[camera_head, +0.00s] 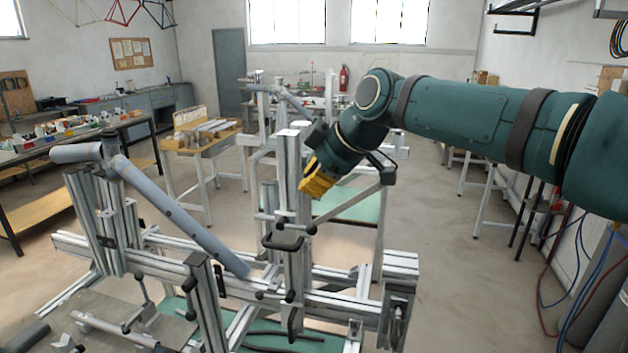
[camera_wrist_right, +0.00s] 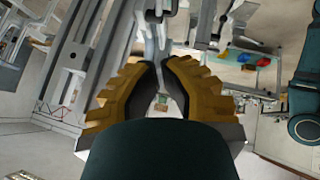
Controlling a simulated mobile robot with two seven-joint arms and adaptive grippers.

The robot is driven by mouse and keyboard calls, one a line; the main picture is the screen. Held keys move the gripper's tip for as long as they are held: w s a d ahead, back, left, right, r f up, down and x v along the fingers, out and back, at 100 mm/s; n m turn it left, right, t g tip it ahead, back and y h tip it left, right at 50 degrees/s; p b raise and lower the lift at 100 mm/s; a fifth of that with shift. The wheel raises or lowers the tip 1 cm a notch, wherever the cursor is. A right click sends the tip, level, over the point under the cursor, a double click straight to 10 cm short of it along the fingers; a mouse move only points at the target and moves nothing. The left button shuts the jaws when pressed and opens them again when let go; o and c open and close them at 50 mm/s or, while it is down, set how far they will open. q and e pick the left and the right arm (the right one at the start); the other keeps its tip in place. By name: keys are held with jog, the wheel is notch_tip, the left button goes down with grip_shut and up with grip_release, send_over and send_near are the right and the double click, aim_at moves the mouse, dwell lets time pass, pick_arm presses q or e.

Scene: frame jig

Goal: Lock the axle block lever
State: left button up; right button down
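The frame jig (camera_head: 335,305) is an assembly of silver aluminium profiles in the head view. I cannot tell for certain which of its dark handles is the axle block lever. One black handle (camera_head: 283,243) sits on the upright in the middle. My right gripper (camera_head: 312,190) has yellow ribbed fingers pointing down-left beside this upright, above that handle. In the right wrist view, the fingertips (camera_wrist_right: 161,62) come close together with a narrow gap, and a grey metal part (camera_wrist_right: 158,38) shows at the gap. Whether they touch it is unclear. My left gripper is not in view.
A grey tube (camera_head: 180,215) slopes across the jig's left half. A slanted rod with a black end (camera_head: 346,202) lies close below my right arm. A bench with bins (camera_head: 60,140) stands at the left, and open floor (camera_head: 470,270) lies right of the jig.

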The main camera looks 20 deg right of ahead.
send_over(291, 224)
jog(key=s, duration=0.3)
notch_tip(291, 224, down, 5)
jog(key=f, duration=0.2)
jog(key=shift+w+d+f, duration=0.3)
jog(key=shift+w+f, duration=0.05)
jog(key=shift+f, duration=0.05)
jog(key=shift+w+d+f, duration=0.15)
jog(key=shift+d+f, duration=0.2)
jog(key=shift+f, duration=0.45)
jog(key=shift+d+f+b, duration=0.25)
jog(key=shift+f+b, duration=0.55)
jog(key=shift+b, duration=0.45)
jog(key=shift+r, duration=0.2)
